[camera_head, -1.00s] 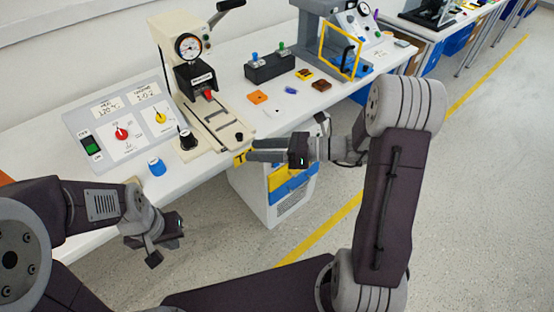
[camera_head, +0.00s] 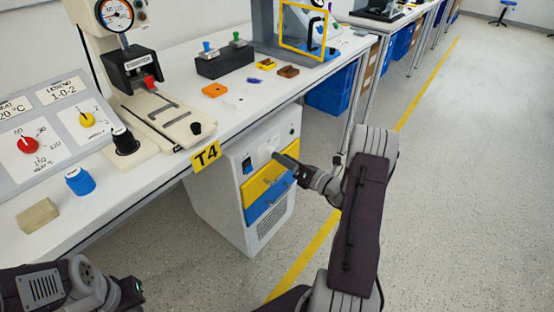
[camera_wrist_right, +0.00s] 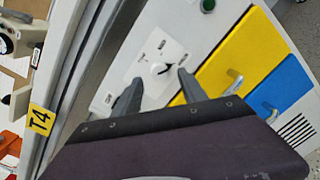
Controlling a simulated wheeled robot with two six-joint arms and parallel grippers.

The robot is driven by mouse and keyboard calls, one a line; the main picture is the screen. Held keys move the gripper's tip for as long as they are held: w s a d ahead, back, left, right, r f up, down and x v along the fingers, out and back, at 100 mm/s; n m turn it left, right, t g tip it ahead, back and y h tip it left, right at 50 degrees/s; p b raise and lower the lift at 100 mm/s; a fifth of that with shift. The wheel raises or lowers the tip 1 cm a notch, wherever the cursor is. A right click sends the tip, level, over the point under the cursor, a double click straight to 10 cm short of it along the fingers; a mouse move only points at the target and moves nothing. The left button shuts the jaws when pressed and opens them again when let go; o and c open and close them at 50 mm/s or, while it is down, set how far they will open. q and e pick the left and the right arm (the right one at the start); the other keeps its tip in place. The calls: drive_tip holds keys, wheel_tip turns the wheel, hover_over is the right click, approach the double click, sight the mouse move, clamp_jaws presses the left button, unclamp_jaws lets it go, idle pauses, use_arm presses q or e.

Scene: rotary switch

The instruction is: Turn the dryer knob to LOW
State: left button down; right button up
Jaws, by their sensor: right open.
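The dryer is a white cabinet (camera_head: 215,200) under the bench, with a yellow drawer and a blue drawer on its front. Its white knob (camera_wrist_right: 160,68) sits on a white plate in the right wrist view, with small labels around it too blurred to read. My right gripper (camera_wrist_right: 160,76) is open and points at the panel, with one finger to each side of the knob in the picture. I cannot tell whether they touch it. In the head view the right gripper (camera_head: 283,161) is in front of the panel. My left gripper (camera_head: 132,291) is at the lower left, its jaws unclear.
The bench edge with a yellow T4 label (camera_head: 206,154) is above the dryer. The yellow drawer (camera_wrist_right: 224,66) and blue drawer (camera_wrist_right: 284,88) have protruding handles. A press (camera_head: 130,75) and a control panel (camera_head: 50,130) stand on the bench. The floor at right is open.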

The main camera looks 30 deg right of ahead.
drive_tip(key=x, duration=0.3)
drive_tip(key=shift+w+b, duration=0.15)
drive_tip(key=shift+b, duration=0.2)
drive_tip(key=shift+c, duration=0.3)
clamp_jaws()
